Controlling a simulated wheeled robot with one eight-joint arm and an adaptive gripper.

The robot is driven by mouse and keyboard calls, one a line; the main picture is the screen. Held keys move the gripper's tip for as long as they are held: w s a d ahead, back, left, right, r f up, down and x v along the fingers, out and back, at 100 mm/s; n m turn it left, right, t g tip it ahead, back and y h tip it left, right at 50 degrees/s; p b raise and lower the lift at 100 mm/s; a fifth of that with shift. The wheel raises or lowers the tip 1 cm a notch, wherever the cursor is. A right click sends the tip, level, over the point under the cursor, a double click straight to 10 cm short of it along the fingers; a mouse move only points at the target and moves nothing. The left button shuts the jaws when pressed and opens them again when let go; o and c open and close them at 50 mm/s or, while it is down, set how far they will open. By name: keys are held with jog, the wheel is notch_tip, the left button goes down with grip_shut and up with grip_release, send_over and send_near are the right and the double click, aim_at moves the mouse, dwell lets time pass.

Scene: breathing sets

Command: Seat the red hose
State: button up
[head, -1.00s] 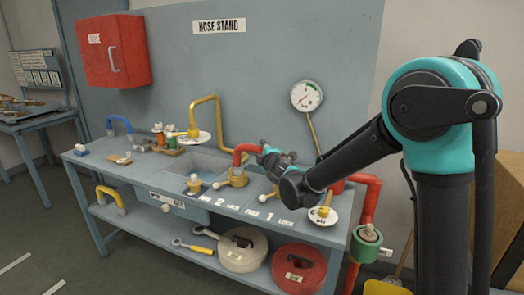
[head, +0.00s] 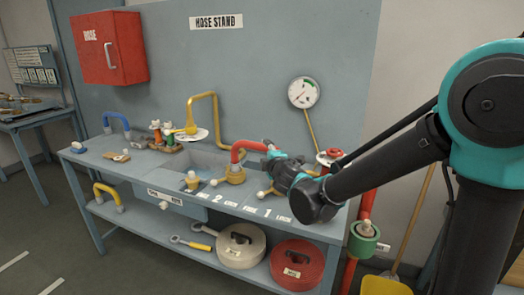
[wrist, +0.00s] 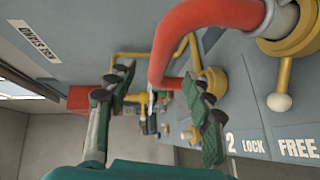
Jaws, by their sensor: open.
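The red hose (head: 238,151) is a short bent pipe arching from the brass coupling (head: 236,174) by the "2" marking toward the right, where my gripper hides its other end. In the wrist view the hose (wrist: 172,45) curves across the top, with a pale collar (wrist: 284,17) at the brass coupling (wrist: 262,45) on the right. A white-knobbed lever (wrist: 280,102) sticks out of that coupling, near "FREE". I cannot tell how deep the collar sits. My gripper (wrist: 158,80) is open, its two fingers either side of the hose in this view; contact is unclear. It also shows in the head view (head: 274,157).
A yellow pipe (head: 208,96) and a gauge (head: 303,92) are on the back panel. Blue (head: 115,119) and yellow (head: 106,190) hoses are at left.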

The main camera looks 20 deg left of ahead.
jog(key=v, duration=0.3)
jog(key=shift+s+d, duration=0.15)
dwell(0.4)
jog(key=d+f+m+g+h, duration=0.1)
jog(key=d+f+m+h, duration=0.25)
jog(key=d, duration=0.65)
jog(key=w+d+f+m+h, duration=0.1)
jog(key=d+f+m+h, duration=0.3)
jog(key=d, duration=0.6)
jog(key=d+f+m+g+h, duration=0.15)
jog(key=d+m, duration=0.35)
jog(key=d, duration=0.5)
jog(key=s+d+f+m+g, duration=0.3)
jog(key=s+d+f+m, duration=0.2)
jog(key=s, duration=0.4)
jog(key=s+d+f+m+g, duration=0.4)
jog(key=s+d+f, duration=0.4)
jog(key=s, duration=0.2)
jog(key=shift+d+f+m, duration=0.2)
jog(key=shift+d+m, duration=0.15)
jog(key=shift+m, duration=0.5)
